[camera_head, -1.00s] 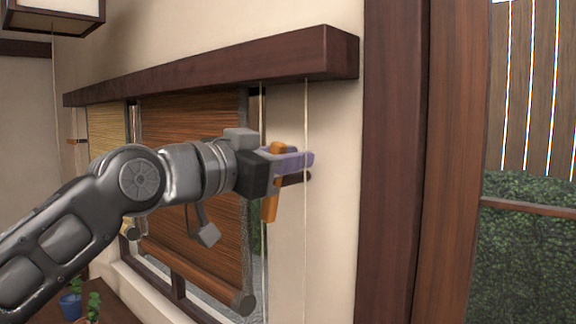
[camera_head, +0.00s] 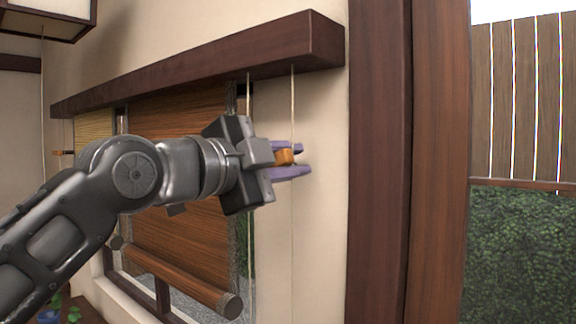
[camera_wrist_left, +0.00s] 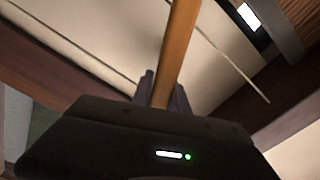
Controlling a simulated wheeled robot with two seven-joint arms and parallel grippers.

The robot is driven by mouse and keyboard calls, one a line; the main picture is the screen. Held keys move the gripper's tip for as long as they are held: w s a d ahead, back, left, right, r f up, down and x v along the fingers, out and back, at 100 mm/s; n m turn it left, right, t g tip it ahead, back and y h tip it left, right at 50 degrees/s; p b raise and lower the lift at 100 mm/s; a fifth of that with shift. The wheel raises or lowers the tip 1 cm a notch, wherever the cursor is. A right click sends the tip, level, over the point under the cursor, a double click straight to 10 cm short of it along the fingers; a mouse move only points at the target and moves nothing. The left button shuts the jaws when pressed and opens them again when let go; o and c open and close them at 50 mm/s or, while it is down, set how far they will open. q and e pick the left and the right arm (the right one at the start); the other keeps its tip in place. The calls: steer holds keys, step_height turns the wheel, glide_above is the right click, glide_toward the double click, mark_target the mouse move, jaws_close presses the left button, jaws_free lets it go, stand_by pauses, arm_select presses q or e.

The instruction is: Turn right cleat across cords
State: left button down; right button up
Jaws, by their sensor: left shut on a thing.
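The right cleat (camera_head: 285,157) is an orange-brown wooden bar on the wall beside the window. In the head view only a short block of it shows between the purple fingers of my left gripper (camera_head: 291,160), which is shut on it. In the left wrist view the cleat (camera_wrist_left: 179,40) is a long bar running up from between the fingers (camera_wrist_left: 163,92). Two pale cords hang from the dark beam: one (camera_head: 292,100) passes at the fingertips, the other (camera_head: 249,95) hangs left of it. Whether they touch the cleat is unclear. My right gripper is out of view.
A dark wooden beam (camera_head: 200,62) runs above the window. A brown roller blind (camera_head: 185,255) hangs behind my arm. Another small cleat (camera_head: 63,152) is at the far left. A thick wooden post (camera_head: 375,160) stands right of the bare wall strip.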

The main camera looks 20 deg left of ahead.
arm_select(q)
steer(key=m, duration=0.1)
steer(key=f+m+b, duration=0.1)
steer(key=m, duration=0.2)
steer(key=shift+d+f+m, duration=0.2)
steer(key=shift+f+m, duration=0.1)
steer(key=shift+m, duration=0.1)
steer(key=c, duration=1.3)
jaws_free()
steer(key=shift+s, duration=0.1)
steer(key=shift+b+v, duration=1)
steer(key=shift+v, duration=2.85)
